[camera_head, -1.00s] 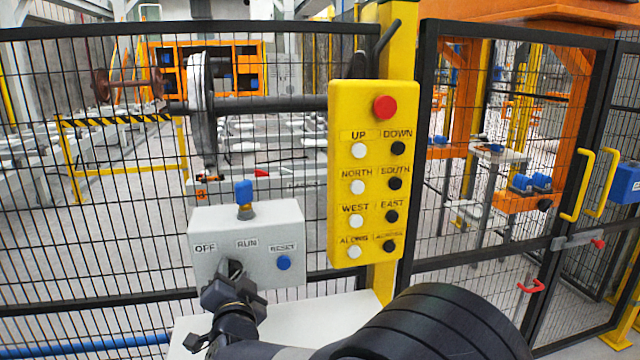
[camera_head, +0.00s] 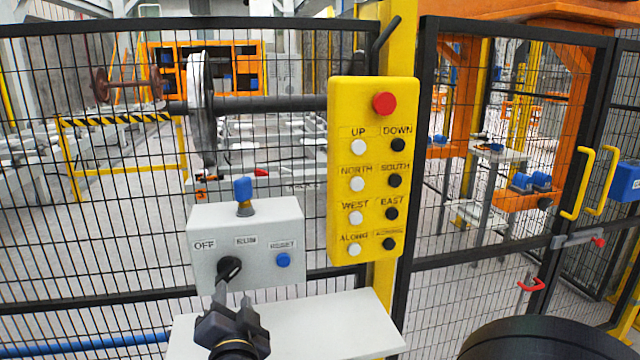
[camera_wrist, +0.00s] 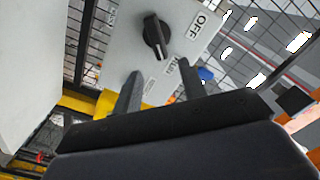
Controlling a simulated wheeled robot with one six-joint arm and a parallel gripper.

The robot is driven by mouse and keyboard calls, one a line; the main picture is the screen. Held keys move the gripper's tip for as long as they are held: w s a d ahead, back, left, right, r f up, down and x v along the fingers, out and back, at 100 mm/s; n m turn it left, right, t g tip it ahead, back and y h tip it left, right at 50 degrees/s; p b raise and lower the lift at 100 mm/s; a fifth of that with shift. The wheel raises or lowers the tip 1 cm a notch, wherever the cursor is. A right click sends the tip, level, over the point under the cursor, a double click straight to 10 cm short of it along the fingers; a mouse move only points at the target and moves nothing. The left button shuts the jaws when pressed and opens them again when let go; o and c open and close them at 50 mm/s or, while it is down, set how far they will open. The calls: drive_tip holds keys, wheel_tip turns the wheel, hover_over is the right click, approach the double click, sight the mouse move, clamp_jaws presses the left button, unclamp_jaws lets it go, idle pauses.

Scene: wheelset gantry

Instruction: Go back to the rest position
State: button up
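My gripper (camera_head: 232,300) is just below and in front of the grey control box (camera_head: 268,222). Its two fingers are apart with nothing between them, as the wrist view (camera_wrist: 158,70) also shows. The black rotary knob (camera_head: 229,268) is on the box's front face, under the OFF and RUN labels. In the wrist view the knob (camera_wrist: 155,37) stands beyond the fingertips, clear of them. I cannot tell for sure which label it points at. A blue button (camera_head: 283,260) sits under the RESET label, and a blue lamp-like piece (camera_head: 243,190) stands on top of the box.
A yellow pendant panel (camera_head: 373,170) with a red button (camera_head: 385,103) and labelled white and black buttons hangs right of the box. A white shelf (camera_head: 330,322) is below. Black mesh fence (camera_head: 100,240) stands behind, with a gate with yellow handles (camera_head: 590,185) at right.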

sight(230, 270)
drive_tip(key=x, duration=0.8)
drive_tip(key=shift+w, duration=0.35)
drive_tip(key=p, duration=0.1)
drive_tip(key=n+p, duration=0.1)
drive_tip(key=p, duration=0.1)
drive_tip(key=shift+s+a+r, duration=0.15)
drive_tip(key=shift+s+r, duration=0.1)
drive_tip(key=shift+r, duration=0.1)
drive_tip(key=n+p, duration=0.1)
drive_tip(key=p, duration=0.1)
drive_tip(key=n+p, duration=0.2)
drive_tip(key=shift+a+r, duration=0.1)
drive_tip(key=shift+a, duration=0.1)
drive_tip(key=shift+n+p, duration=0.5)
drive_tip(key=shift+p, duration=0.4)
